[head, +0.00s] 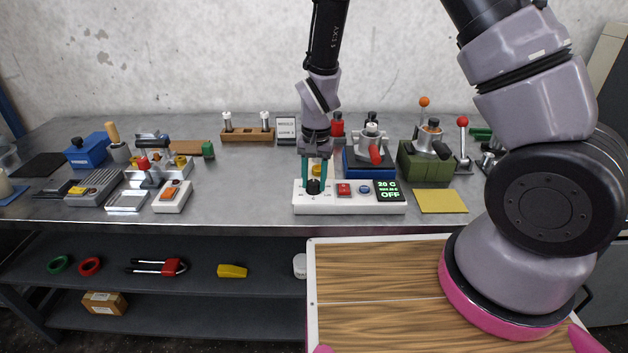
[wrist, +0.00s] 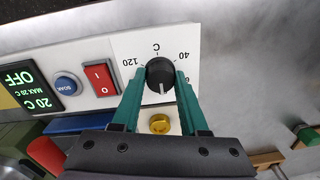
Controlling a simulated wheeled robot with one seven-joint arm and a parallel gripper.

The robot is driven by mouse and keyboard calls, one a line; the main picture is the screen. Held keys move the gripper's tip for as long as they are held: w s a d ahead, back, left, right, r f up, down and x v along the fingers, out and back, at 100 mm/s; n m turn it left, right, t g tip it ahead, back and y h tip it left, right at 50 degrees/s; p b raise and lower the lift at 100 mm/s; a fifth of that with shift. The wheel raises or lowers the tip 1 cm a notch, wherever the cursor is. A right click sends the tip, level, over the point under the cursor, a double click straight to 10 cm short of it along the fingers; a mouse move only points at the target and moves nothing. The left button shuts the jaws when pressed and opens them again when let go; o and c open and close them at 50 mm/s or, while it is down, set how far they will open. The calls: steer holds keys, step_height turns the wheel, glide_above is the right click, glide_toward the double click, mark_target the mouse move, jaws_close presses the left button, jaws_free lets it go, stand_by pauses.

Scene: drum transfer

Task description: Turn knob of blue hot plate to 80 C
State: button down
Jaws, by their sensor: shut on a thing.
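A white control panel (head: 350,209) lies along the front of the table, with a black knob (head: 314,186) at its left end. A blue block (head: 354,168) with a metal fixture stands just behind it. My gripper (head: 313,182) points down with its teal fingers on either side of the knob, shut on it. In the wrist view the knob (wrist: 160,76) sits between the fingertips (wrist: 162,77). Its white pointer line points down in that picture. Dial marks "C", "120" and "40" show; others are partly hidden by the fingers. The display (wrist: 28,88) reads "20 C" and "OFF".
The panel also has a red rocker switch (wrist: 100,79) and a blue button (wrist: 67,86). A yellow knob (wrist: 160,124) sits close behind the black knob. A green block (head: 425,167) and a yellow mat (head: 441,201) are to the right.

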stand_by(0.4)
steer(key=shift+c, duration=2.2)
jaws_free()
steer(key=shift+r, duration=0.1)
step_height(320, 180, up, 11)
steer(key=shift+d, duration=0.15)
step_height(320, 180, up, 10)
steer(key=t+y, duration=0.1)
steer(key=y, duration=0.1)
glide_above(316, 182)
steer(key=d, duration=0.6)
steer(key=s+d+r+m+t, duration=0.1)
steer(key=s+d+r+t, duration=0.35)
steer(key=d+r, duration=0.8)
steer(key=s+d+r+t, duration=0.1)
steer(key=s+d+r, duration=0.2)
steer(key=s+r, duration=0.2)
steer(key=s, duration=0.3)
steer(key=shift+d+r+t, duration=0.3)
steer(key=shift+r+t, duration=0.05)
steer(key=shift+r, duration=0.05)
